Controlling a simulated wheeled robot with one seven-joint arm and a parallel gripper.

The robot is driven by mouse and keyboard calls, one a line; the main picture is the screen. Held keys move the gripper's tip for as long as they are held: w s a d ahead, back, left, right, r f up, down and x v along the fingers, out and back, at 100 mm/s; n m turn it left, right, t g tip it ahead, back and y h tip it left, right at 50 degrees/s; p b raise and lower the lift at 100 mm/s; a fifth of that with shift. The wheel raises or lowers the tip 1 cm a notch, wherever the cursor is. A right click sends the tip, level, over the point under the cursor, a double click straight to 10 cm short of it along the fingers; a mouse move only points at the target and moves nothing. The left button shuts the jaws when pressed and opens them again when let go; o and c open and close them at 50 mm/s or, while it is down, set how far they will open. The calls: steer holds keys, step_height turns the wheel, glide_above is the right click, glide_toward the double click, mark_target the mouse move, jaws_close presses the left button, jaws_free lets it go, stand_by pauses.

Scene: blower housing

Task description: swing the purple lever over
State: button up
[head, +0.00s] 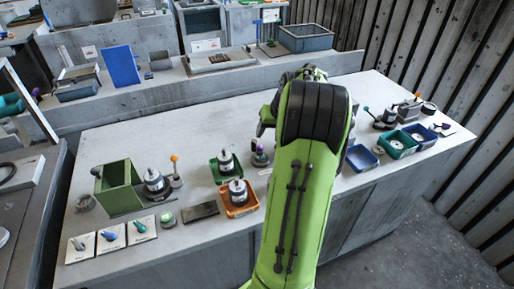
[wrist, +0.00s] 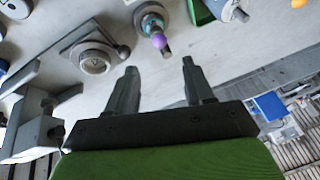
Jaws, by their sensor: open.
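The purple lever shows in the wrist view as a purple ball knob (wrist: 158,41) on a short stem with a round grey and teal base (wrist: 150,18). It stands on the pale bench top, ahead of my fingertips. In the head view the purple lever (head: 260,157) is just left of my green arm, beside a green tray. My gripper (wrist: 160,67) is open and empty in the wrist view, with the knob beyond the gap between its fingers and apart from them. In the head view my arm hides the gripper.
A round grey fixture (wrist: 95,62) with a side knob lies left of my fingers. The green tray (head: 214,172) with a motor and an orange tray (head: 228,209) stand left of the lever. A blue tray (head: 361,158) is right of my arm. Bare bench lies behind the lever.

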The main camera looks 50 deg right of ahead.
mark_target(261, 146)
steer(key=b+x, duration=0.1)
steer(key=x, duration=0.9)
steer(key=shift+f, duration=0.1)
jaws_close()
